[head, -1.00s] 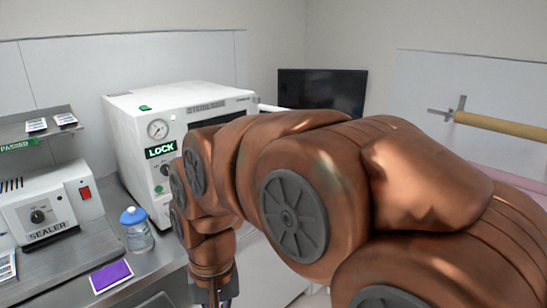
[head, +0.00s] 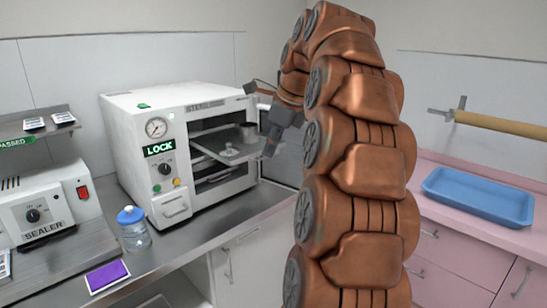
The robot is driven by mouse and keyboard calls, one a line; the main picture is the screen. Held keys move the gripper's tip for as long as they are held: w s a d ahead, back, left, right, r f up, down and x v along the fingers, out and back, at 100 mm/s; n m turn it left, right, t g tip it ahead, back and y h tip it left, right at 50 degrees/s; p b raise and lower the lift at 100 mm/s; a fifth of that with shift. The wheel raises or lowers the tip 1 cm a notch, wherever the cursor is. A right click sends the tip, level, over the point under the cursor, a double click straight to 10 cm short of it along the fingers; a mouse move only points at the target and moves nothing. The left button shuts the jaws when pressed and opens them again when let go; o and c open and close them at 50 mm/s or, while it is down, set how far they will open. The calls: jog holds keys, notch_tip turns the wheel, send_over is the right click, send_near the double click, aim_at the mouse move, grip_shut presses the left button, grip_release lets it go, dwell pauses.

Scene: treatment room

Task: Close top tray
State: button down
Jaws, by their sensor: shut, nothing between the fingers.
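A white steriliser (head: 145,150) stands on the counter with its chamber open at the front. Its top tray (head: 207,146) is pulled part of the way out of the chamber and holds small metal items (head: 230,151). A lower rack (head: 222,178) shows inside the chamber, dark and hard to make out. My gripper (head: 268,144) is shut and empty, at the right, outer end of the top tray. I cannot tell whether it touches the tray. My arm rises on the right and hides what is behind it.
A sealer (head: 42,212), a blue-capped jar (head: 135,232) and a purple pad (head: 107,276) sit to the left. The steel counter in front of the steriliser is clear. A blue tray (head: 480,196) lies on the pink counter at the right.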

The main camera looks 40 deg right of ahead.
jog(key=s+d+r+m, duration=0.2)
jog(key=d+m, duration=0.3)
jog(key=d, duration=0.2)
jog(key=w+f+p, duration=0.2)
jog(key=w+f, duration=0.6)
jog(key=shift+d+t+h, duration=0.15)
jog(key=shift+t+h, duration=0.15)
jog(key=shift+h, duration=0.1)
dwell(0.4)
jog(key=shift+w+d, duration=0.1)
jog(key=shift+w, duration=0.05)
